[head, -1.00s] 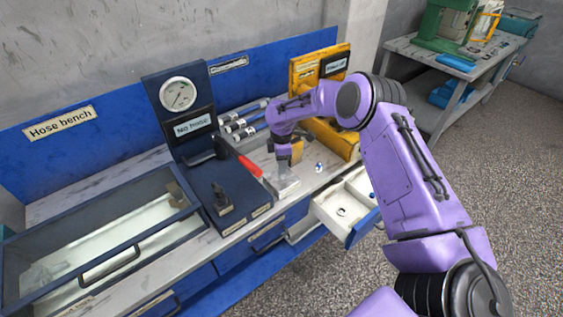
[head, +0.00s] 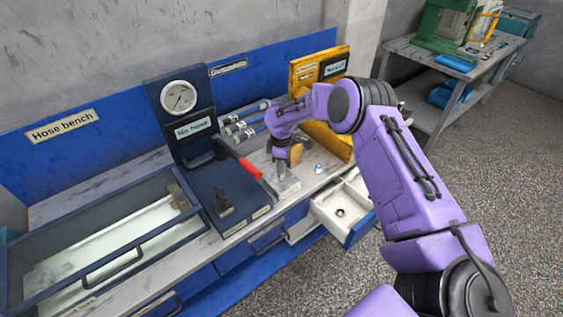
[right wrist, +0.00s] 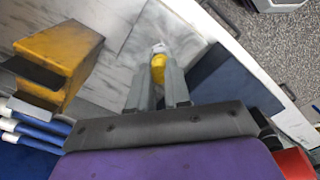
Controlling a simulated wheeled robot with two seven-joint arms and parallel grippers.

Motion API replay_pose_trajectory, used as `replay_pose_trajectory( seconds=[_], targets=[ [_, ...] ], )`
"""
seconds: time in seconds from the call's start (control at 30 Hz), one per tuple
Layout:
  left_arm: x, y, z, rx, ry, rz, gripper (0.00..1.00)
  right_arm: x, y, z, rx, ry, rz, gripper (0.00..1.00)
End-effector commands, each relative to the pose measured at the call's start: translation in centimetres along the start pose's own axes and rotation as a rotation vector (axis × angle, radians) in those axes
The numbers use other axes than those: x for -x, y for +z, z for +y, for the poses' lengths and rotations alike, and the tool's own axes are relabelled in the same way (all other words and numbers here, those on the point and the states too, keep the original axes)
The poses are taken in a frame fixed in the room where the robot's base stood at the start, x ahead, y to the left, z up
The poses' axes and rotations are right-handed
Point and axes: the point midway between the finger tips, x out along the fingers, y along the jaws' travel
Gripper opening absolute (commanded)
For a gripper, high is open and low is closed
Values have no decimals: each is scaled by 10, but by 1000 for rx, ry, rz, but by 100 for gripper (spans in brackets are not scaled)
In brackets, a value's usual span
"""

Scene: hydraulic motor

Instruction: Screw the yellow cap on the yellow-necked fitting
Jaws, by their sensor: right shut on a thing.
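My right gripper (head: 282,175) points down over the light block (head: 288,187) at the bench front, beside the red lever. In the right wrist view its fingers (right wrist: 160,85) are shut on a small yellow piece (right wrist: 158,66), which looks like the yellow cap. A pale, silvery part (right wrist: 159,47) shows right beyond the yellow. I cannot tell whether this is the fitting, or whether cap and neck are joined. In the head view the fingertips are too small to show what they hold. My left gripper is not in view.
A dark test stand with a gauge (head: 179,97) and a red lever (head: 248,167) stands left of the gripper. A yellow stand (head: 326,130) is behind it. A small silvery piece (head: 318,168) lies on the bench. An open drawer (head: 350,205) juts out at front right.

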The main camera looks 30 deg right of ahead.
Motion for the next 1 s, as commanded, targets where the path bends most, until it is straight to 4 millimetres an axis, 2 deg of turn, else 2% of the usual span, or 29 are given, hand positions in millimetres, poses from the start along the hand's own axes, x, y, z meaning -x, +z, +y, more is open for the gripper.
replay_pose_trajectory(
  seconds=[0.03, 0.2, 0.53, 0.8, 1.0],
  targets=[
    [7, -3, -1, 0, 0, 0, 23, 3, 0, 0, -59, 0, -2, 0],
    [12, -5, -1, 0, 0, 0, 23, 1, 0, 0, -233, 0, 0, 0],
    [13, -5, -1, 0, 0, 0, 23, 0, 0, 0, -278, 0, 0, 0],
    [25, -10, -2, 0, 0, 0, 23, -1, 0, -1, -719, 0, -1, 0],
    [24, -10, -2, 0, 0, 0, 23, -2, 0, 0, -751, -1, 1, 0]
  ],
)
